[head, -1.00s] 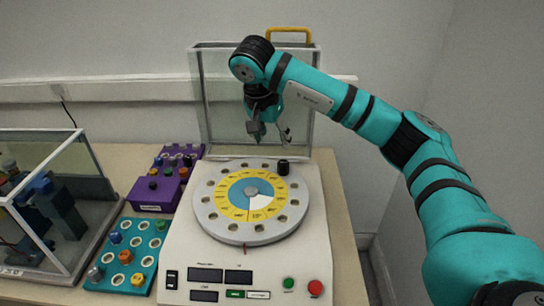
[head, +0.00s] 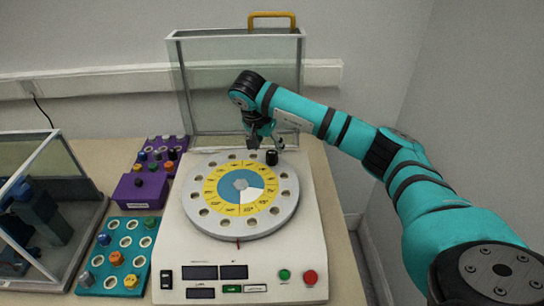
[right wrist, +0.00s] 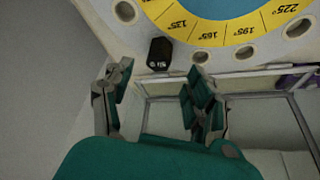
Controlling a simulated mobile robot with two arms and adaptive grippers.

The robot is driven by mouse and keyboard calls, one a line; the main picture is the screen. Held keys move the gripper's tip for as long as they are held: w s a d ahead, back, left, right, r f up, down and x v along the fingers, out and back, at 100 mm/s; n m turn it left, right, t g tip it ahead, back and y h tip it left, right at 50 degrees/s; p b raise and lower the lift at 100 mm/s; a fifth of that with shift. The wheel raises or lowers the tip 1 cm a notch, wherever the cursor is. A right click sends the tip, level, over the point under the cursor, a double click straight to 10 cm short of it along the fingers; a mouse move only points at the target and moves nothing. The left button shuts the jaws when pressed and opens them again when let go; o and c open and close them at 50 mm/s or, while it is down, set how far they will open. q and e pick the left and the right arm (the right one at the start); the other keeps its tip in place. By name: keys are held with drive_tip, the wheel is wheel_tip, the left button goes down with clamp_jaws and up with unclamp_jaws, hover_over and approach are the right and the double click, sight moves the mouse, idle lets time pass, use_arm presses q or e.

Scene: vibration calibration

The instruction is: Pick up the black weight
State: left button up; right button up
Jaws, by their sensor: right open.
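The black weight (head: 271,157) is a small dark cylinder on the back right of the round grey turntable (head: 211,226). It also shows in the right wrist view (right wrist: 160,54), with white marking on its end. My right gripper (head: 264,145) is close behind and above the weight in the head view. In the right wrist view my right gripper (right wrist: 158,76) is open and empty, and the weight appears in the gap between its fingers, just beyond the tips. My left gripper is not in view.
The machine's raised clear lid (head: 235,85) stands behind the gripper. Purple block (head: 137,193) and teal tray (head: 113,255) with coloured pieces lie left of the machine. A clear-walled box (head: 50,200) is at far left.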

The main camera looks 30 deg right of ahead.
sight(272, 153)
drive_tip(key=shift+d+f, duration=0.15)
drive_tip(key=shift+f, duration=0.2)
drive_tip(key=p+x, duration=0.2)
drive_tip(key=x, duration=0.1)
drive_tip(key=shift+d+f, duration=0.2)
drive_tip(key=shift+f, duration=0.1)
drive_tip(key=shift+d+f, duration=0.15)
drive_tip(key=shift+f, duration=0.25)
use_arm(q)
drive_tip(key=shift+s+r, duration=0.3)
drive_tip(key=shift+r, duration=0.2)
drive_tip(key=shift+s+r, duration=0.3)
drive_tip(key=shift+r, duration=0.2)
use_arm(e)
clamp_jaws()
